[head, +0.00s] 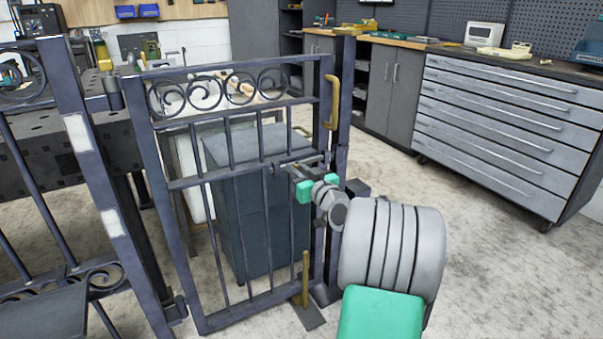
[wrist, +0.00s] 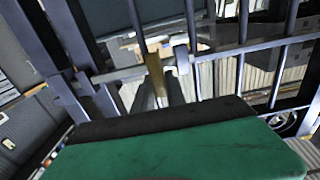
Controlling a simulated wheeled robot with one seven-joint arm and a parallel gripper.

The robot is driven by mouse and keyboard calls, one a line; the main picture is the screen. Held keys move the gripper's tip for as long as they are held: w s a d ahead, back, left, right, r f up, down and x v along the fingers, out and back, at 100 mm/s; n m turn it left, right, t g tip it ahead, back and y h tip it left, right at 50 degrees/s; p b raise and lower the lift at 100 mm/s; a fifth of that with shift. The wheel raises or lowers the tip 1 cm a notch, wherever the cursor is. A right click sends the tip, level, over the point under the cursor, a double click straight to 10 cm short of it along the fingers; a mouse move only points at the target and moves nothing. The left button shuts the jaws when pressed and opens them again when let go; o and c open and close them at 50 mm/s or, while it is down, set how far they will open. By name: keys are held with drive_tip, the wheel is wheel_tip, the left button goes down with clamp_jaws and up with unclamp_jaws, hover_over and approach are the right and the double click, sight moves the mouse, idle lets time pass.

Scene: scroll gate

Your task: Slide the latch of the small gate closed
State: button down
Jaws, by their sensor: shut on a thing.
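The small gate (head: 221,180) is a dark metal frame with bars and scrolls near its top. Its latch (head: 290,163) is a thin horizontal grey bar at mid height, near the gate's right upright. The fingers hide most of the handle in the head view. In the wrist view a brass-coloured piece (wrist: 155,75) hangs at the latch bar (wrist: 125,73), above my large green gripper part. I cannot tell whether the bar's end sits in the post (head: 341,130).
A brass pull handle (head: 331,102) is on the gate's upper right. A brass rod (head: 305,278) stands upright at the gate's foot. A dark grey cabinet (head: 262,200) is behind the bars. Open floor (head: 480,270) lies right, before a drawer chest (head: 495,130).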

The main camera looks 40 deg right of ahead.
drive_tip(key=shift+d, duration=0.2)
drive_tip(key=c, duration=1.6)
unclamp_jaws()
drive_tip(key=shift+s+d, duration=0.1)
drive_tip(key=shift+d, duration=0.1)
drive_tip(key=shift+o, duration=1.2)
drive_tip(key=shift+a, duration=0.15)
drive_tip(key=s+p, duration=0.1)
drive_tip(key=s, duration=0.6)
drive_tip(key=shift+s+a, duration=0.3)
drive_tip(key=shift+a, duration=0.15)
drive_tip(key=shift+p, duration=0.3)
